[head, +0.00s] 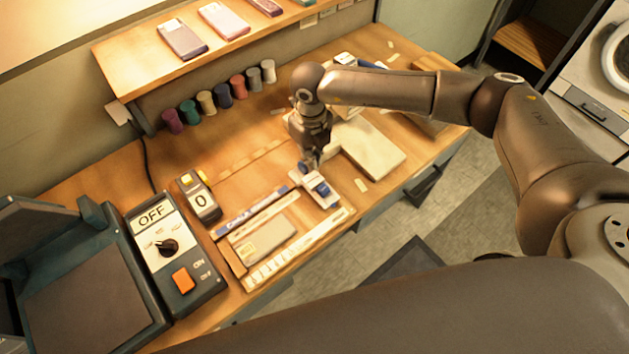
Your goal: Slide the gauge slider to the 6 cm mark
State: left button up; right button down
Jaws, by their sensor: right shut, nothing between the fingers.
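The gauge (229,253) lies on the wooden bench, with a blue-and-white rail along its far side and a pale scale strip along its near side. The slider (321,190), white with a blue top, sits at the gauge's right end. The scale's numbers are too small to read, so I cannot tell its mark. My right gripper (309,163) is shut and empty, pointing down just behind the slider. I cannot tell whether its fingertips touch it. My left gripper is not in view.
A small counter showing 0 (199,200) and a control box reading OFF (159,245) stand left of the gauge. Several coloured spools (222,96) line the back below a shelf (140,68). A pale board (372,150) lies right of my gripper.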

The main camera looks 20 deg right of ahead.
aim_at(301, 172)
jog(key=shift+f+b, duration=0.3)
jog(key=shift+f, duration=0.15)
jog(key=shift+a, duration=0.1)
jog(key=shift+s+a, duration=0.3)
jog(key=shift+a, duration=0.4)
jog(key=shift+s+a, duration=0.25)
jog(key=shift+a, duration=0.45)
jog(key=shift+s+a, duration=0.35)
jog(key=shift+a, duration=0.55)
jog(key=shift+s+a, duration=0.3)
jog(key=shift+a, duration=0.6)
jog(key=shift+s+a, duration=0.35)
jog(key=shift+a, duration=0.55)
jog(key=shift+s+a+b, duration=0.35)
jog(key=shift+s+a, duration=0.1)
jog(key=shift+a, duration=0.85)
jog(key=shift+s+a+b, duration=0.4)
jog(key=shift+s+a, duration=0.1)
jog(key=shift+a, duration=0.85)
jog(key=shift+s+a+b, duration=0.35)
jog(key=shift+s+a, duration=0.1)
jog(key=shift+a, duration=0.85)
jog(key=shift+s+a, duration=0.1)
jog(key=shift+a, duration=0.2)
notch_tip(301, 172, up, 7)
jog(key=d+p, duration=0.1)
jog(key=p, duration=0.2)
jog(key=shift+w, duration=0.2)
